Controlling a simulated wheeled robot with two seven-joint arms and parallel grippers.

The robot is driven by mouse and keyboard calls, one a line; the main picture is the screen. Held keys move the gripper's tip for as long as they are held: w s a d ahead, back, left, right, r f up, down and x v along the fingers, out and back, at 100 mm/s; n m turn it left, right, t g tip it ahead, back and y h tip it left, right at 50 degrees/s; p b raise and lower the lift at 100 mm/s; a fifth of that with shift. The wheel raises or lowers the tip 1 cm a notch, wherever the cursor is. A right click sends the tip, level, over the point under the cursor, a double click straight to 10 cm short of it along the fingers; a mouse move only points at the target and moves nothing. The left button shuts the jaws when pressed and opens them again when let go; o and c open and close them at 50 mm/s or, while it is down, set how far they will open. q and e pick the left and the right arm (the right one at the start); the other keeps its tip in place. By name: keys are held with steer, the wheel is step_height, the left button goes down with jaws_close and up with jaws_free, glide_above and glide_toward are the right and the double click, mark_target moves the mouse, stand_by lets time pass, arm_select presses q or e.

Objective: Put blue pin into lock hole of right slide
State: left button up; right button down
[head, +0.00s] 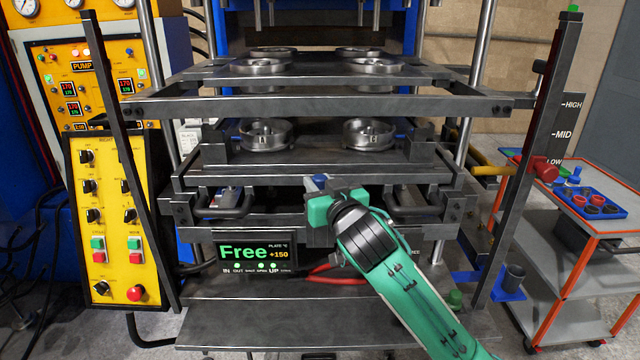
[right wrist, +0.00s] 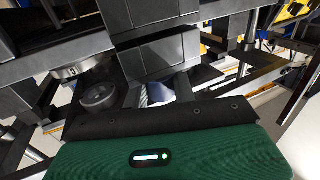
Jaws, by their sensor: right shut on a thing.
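The blue pin (head: 319,181) shows as a small blue and pale piece at the tip of my right gripper (head: 322,196). That gripper is shut on it in front of the press's middle, between the two lower slide handles. The lock hole cannot be made out. My left gripper is out of view.
A left handle (head: 226,208) sits under the plates. Round moulds (head: 369,134) rest on the shelf above. A display (head: 256,252) reads Free. A steel ledge (head: 300,325) lies below. A yellow control panel (head: 105,215) stands left, a cart with a blue tray (head: 590,200) right.

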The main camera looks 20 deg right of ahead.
steer(key=c, duration=1.1)
jaws_free()
steer(key=shift+o, duration=0.2)
steer(key=shift+s, duration=0.15)
steer(key=shift+s+f, duration=0.1)
steer(key=shift+s, duration=0.2)
steer(key=s+d+p, duration=0.1)
steer(key=s+p, duration=0.1)
steer(key=s, duration=1.1)
steer(key=shift+d, duration=0.1)
